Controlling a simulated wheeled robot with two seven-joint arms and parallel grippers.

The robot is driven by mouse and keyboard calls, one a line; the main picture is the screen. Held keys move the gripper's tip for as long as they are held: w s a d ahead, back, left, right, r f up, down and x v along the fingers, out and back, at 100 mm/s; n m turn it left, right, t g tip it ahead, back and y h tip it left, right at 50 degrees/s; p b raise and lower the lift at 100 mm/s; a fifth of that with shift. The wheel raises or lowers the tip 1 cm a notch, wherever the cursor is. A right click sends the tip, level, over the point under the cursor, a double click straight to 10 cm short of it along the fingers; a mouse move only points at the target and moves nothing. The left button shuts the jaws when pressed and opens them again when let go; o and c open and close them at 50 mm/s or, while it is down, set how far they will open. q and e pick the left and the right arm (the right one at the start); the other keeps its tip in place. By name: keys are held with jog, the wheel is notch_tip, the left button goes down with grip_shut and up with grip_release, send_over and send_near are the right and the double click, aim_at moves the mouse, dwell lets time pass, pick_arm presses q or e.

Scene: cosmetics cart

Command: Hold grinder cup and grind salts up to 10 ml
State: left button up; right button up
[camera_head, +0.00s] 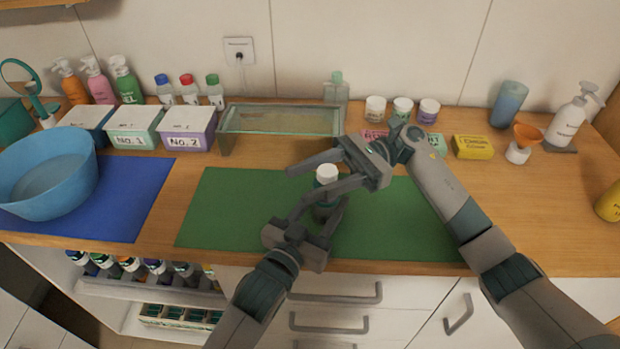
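The grinder cup (326,174), with a white top and a dark body, stands upright over the green mat (225,215). My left gripper (319,208) comes from below, with its fingers on either side of the cup's body, and appears shut on it. The lower body is partly hidden by the fingers. My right gripper (322,176) reaches in from the right, its fingers apart, one behind and one in front of the white top. It looks open, and I cannot see clear contact with the top. No salt level can be read.
A glass tray (226,143) stands behind the mat. White jars (375,108), a yellow box (472,147) and an orange funnel (526,134) stand at the back right. A blue bowl (48,190) sits on a blue mat (130,205) at the left. The mat's left part is clear.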

jog(key=c, duration=1)
jog(key=shift+o, duration=0.2)
jog(key=shift+w+m+t+y, duration=0.1)
jog(key=shift+m+t+y, duration=0.25)
jog(key=shift+t, duration=0.25)
jog(key=m+t, duration=0.1)
jog(key=t, duration=0.1)
jog(key=w+m+t+y, duration=0.1)
jog(key=m+t, duration=0.1)
jog(key=t, duration=0.1)
jog(key=shift+a+f+m+y, duration=0.1)
jog(key=shift+a+m+y, duration=0.1)
jog(key=shift+m+y, duration=0.05)
jog(key=w+m+t+h, duration=0.1)
jog(key=m+t+h, duration=0.1)
jog(key=m+t, duration=0.2)
jog(key=w+m+t+h, duration=0.1)
jog(key=m+t+h, duration=0.1)
jog(key=m+t, duration=0.2)
jog(key=w+d+m+t+h, duration=0.1)
jog(key=m+t, duration=0.3)
jog(key=t, duration=0.4)
jog(key=shift+w+t+h, duration=0.2)
jog(key=shift+t+h, duration=0.2)
jog(key=shift+h, duration=0.3)
jog(key=shift+d+h, duration=0.15)
jog(key=shift+h, duration=0.15)
jog(key=o, duration=1.1)
jog(key=shift+w, duration=0.1)
jog(key=shift+c, duration=0.2)
